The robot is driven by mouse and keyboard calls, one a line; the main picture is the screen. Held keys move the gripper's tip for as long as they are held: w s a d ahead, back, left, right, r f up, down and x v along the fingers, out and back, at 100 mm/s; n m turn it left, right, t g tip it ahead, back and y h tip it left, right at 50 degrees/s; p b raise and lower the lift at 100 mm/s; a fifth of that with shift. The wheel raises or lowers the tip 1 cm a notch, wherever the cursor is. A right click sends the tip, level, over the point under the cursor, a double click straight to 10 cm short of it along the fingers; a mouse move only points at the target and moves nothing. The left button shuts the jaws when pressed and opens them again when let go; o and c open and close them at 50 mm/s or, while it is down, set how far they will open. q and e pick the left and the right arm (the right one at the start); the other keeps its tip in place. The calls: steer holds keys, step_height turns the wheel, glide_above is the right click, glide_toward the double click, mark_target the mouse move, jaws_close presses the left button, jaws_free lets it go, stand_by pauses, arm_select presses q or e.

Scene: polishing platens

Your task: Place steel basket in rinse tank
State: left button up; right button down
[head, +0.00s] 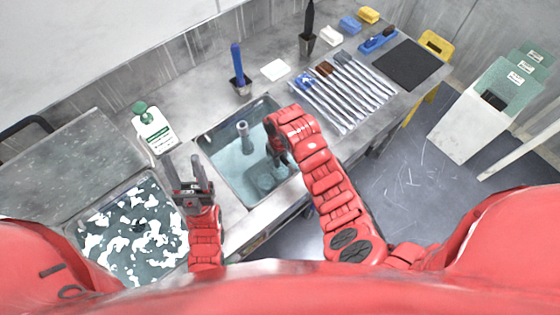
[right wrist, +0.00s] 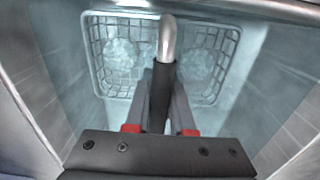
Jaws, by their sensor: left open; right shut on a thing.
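The steel basket (right wrist: 90,50) is a wire mesh box with round pale things in it, seen in the right wrist view below my right gripper (right wrist: 160,105). That gripper is shut on the basket's upright handle. In the head view the basket (head: 267,180) shows faintly, low inside the rinse tank (head: 222,165), near its right side. I cannot tell whether it touches the tank floor. My right gripper (head: 281,158) reaches down into the tank and hides part of it. My left gripper (head: 188,173) is open and empty, left of the tank.
A second basin with white foam (head: 135,230) lies to the left. A white bottle with a green cap (head: 153,130) stands between the basins. A grey standpipe (head: 243,133) rises in the rinse tank. A blue-handled brush (head: 237,65) and several metal tools (head: 345,92) are behind.

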steer(key=shift+r, duration=0.1)
steer(key=shift+f, duration=0.2)
steer(key=c, duration=0.8)
jaws_free()
steer(key=shift+o, duration=0.2)
steer(key=shift+r, duration=0.15)
